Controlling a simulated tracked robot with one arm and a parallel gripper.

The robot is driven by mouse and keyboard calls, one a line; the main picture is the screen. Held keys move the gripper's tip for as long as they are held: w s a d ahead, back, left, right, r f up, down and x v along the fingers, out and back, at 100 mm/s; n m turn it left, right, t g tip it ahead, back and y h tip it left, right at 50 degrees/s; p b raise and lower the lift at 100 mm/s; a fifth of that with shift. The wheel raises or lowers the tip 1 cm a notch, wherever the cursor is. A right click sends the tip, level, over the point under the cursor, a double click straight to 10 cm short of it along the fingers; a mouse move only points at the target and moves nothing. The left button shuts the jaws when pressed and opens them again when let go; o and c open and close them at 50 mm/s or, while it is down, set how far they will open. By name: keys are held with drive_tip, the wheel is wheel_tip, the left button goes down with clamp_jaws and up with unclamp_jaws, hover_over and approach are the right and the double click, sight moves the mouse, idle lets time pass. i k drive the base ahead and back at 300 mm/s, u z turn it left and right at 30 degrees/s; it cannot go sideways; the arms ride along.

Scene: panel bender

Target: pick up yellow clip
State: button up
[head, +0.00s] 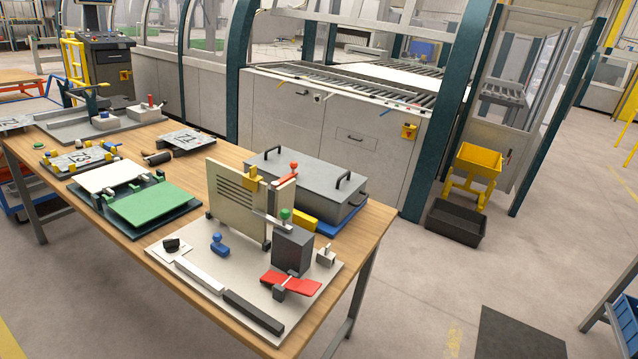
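A small yellow clip-like piece (250,178) sits at the upper edge of an upright cream slotted panel (230,209), which stands on a pale board (213,278) at the near end of the wooden table. Another yellow piece (305,221) lies behind the panel, partly hidden by the parts in front of it. Small yellow pieces also show on a plate marked 23 (76,160) at the left of the table. I cannot tell for certain which yellow piece is the clip. My gripper is not in view.
Near the panel stand a grey block (292,251), a red handle (291,284), a blue knob (219,244) and a lidded grey box (305,184). A green plate (154,206) lies left. A yellow bin (479,162) stands off the table, right. The floor in front is mostly clear.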

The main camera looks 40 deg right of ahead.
sight(250, 181)
drive_tip(key=z, duration=1)
drive_tip(key=i, duration=1.85)
drive_tip(key=u, duration=0.75)
